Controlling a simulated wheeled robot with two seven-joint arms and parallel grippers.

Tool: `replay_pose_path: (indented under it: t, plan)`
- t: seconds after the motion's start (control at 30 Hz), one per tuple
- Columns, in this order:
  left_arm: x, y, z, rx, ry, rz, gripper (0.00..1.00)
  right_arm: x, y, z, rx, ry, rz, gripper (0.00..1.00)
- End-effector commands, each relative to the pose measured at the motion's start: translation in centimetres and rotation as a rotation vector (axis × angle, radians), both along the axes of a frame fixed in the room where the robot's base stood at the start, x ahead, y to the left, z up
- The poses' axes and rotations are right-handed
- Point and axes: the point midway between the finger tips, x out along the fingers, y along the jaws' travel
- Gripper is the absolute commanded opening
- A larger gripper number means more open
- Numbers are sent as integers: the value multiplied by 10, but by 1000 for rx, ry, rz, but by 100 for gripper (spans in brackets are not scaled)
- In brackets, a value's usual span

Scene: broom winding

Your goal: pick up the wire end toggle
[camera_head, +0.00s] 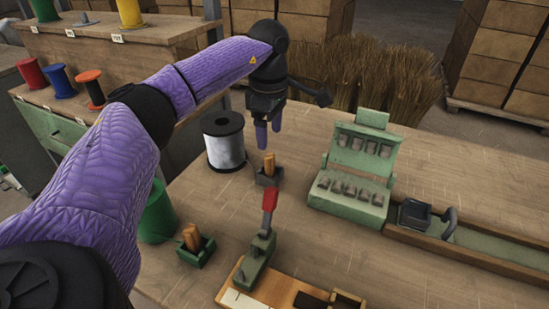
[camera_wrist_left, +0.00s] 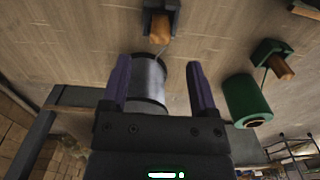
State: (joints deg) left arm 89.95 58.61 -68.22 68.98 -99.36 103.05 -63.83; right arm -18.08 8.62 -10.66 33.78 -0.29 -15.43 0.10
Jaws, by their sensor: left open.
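One wooden toggle (camera_head: 269,163) stands in a small dark holder (camera_head: 268,179) beside the silver wire spool (camera_head: 223,140). A second wooden toggle (camera_head: 192,237) leans in a green holder (camera_head: 197,253) near the green spool (camera_head: 157,214). My left gripper (camera_head: 268,135) is open and empty, fingers down, above and just behind the first toggle. In the left wrist view, the first toggle (camera_wrist_left: 160,27) lies beyond the open fingertips (camera_wrist_left: 159,63), and the silver spool (camera_wrist_left: 147,80) shows between the fingers. The second toggle (camera_wrist_left: 282,67) is off to the right. My right gripper is not in view.
A red-handled tool (camera_head: 268,205) stands close in front of the first toggle. A green rack (camera_head: 354,165) with several grey pieces stands to the right, beside a trough (camera_head: 470,240). Broom bristles (camera_head: 375,75) rise behind the table. The table's right front (camera_head: 420,280) is clear.

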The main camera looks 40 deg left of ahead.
Motion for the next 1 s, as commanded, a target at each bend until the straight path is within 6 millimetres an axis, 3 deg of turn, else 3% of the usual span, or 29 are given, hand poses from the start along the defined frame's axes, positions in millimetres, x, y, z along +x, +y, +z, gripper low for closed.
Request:
replay_pose_path:
  t: [0.03,0.33,0.57,0.93,1.0]
  plan:
    - [0,0,-17,0,5,0,76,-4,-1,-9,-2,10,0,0]
    - [-1,1,-72,0,6,1,76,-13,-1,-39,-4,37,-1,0]
    - [-1,1,-73,-1,0,0,76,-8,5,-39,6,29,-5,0]
    - [-1,1,-72,-1,1,0,0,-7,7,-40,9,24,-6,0]
    - [-1,1,-72,0,1,0,0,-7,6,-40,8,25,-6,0]
